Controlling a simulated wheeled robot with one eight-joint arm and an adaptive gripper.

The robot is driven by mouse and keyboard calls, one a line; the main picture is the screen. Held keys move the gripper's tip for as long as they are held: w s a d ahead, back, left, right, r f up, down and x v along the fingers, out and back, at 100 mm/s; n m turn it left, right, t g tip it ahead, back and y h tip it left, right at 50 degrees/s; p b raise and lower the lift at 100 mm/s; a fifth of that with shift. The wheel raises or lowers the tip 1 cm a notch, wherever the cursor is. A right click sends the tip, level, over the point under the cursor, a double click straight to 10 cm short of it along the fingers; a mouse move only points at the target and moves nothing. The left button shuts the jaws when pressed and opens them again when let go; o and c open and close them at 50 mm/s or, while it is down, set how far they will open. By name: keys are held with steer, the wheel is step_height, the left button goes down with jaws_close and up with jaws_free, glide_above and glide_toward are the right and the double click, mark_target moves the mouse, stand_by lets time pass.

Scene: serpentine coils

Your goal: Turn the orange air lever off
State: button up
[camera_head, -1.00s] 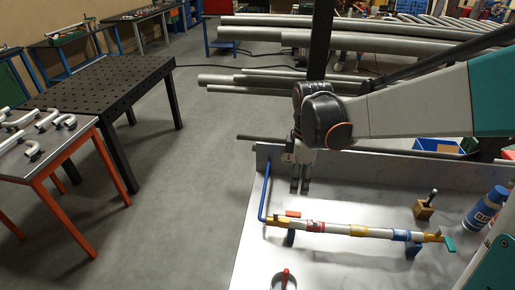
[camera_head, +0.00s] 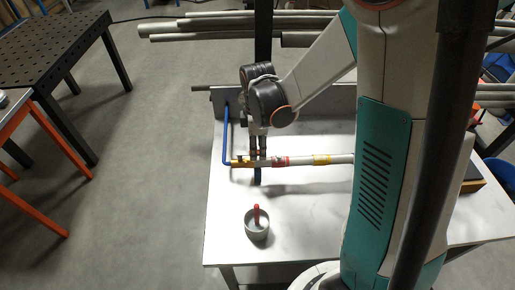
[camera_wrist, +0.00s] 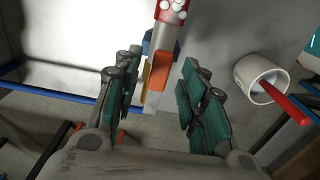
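The orange air lever (camera_wrist: 160,78) shows in the wrist view on the end of a pale pipe, beside a yellow fitting (camera_wrist: 147,75). My gripper (camera_wrist: 157,86) is open, with teal-padded fingers on the left and right of the lever and visible gaps on both sides. In the head view the pipe (camera_head: 340,160) runs across the table with red and yellow bands. My gripper (camera_head: 258,151) points down at its left part, and its fingers largely hide the lever there.
A blue upright tube (camera_head: 226,135) rises at the pipe's left end. The table (camera_head: 300,230) is bare around the cup.

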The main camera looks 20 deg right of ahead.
steer(key=shift+f, duration=0.3)
jaws_close()
